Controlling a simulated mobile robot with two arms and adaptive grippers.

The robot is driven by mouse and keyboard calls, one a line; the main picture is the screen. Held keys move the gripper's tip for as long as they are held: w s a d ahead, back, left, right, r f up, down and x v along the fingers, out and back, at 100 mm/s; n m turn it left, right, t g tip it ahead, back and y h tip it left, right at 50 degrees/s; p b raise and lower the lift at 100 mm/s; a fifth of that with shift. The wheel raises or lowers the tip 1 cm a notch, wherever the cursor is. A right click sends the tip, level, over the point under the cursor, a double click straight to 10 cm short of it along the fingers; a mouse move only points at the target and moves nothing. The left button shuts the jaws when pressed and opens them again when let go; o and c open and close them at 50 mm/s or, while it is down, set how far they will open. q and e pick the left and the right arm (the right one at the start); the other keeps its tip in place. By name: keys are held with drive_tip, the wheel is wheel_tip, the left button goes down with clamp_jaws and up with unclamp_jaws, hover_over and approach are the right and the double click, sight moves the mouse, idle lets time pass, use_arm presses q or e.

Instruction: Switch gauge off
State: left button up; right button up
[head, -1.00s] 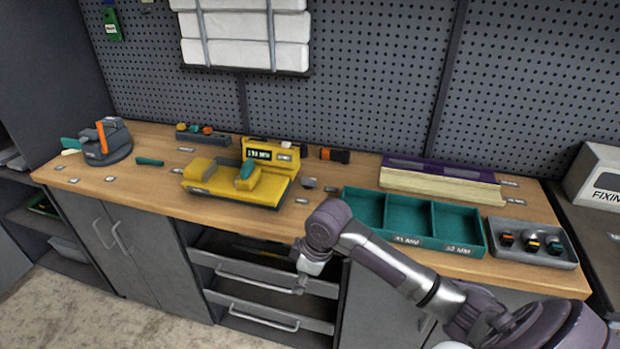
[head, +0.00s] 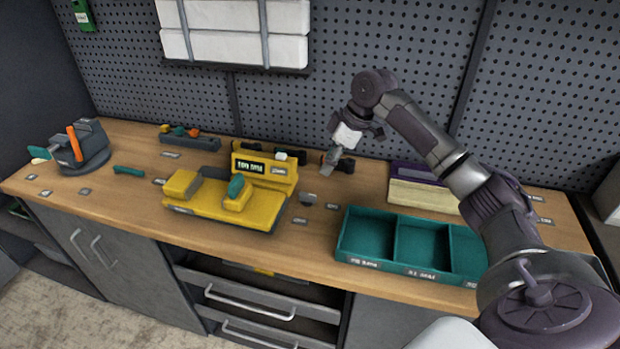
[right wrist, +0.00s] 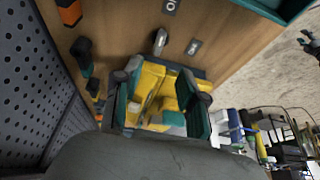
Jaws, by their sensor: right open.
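The yellow gauge (head: 215,203) sits on the workbench, left of my right gripper in the head view. Its upright rear block carries a lit display (head: 249,166) whose characters are too blurred to read. A teal part (head: 236,186) stands on the gauge, beside a raised yellow block. My right gripper (head: 331,163) is raised above the bench, to the right of the display block, empty. In the right wrist view its two fingers (right wrist: 161,98) are open, and the gauge (right wrist: 152,78) shows between and beyond them, apart from them. My left gripper is not in view.
A teal divided tray (head: 395,225) lies at the front right, with a purple-and-cream block (head: 424,194) behind it. A dark vise-like fixture (head: 84,148) stands at the left. The pegboard (head: 420,40) closes off the back.

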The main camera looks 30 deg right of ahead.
drive_tip(key=p, duration=0.1)
approach(308, 194)
wheel_tip(308, 194, down, 2)
drive_tip(key=x, duration=0.4)
drive_tip(key=p+x, duration=0.1)
drive_tip(key=x, duration=0.1)
drive_tip(key=shift+w+a, duration=0.25)
drive_tip(key=shift+w, duration=0.05)
drive_tip(key=shift+w+a+f, duration=0.1)
drive_tip(key=shift+a+f, duration=0.05)
drive_tip(key=shift+f, duration=0.5)
drive_tip(key=shift+c, duration=0.6)
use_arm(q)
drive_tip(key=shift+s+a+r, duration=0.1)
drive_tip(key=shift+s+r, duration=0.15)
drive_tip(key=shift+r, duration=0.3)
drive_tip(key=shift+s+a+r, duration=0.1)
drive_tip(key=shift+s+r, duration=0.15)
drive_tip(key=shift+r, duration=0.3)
use_arm(e)
clamp_jaws()
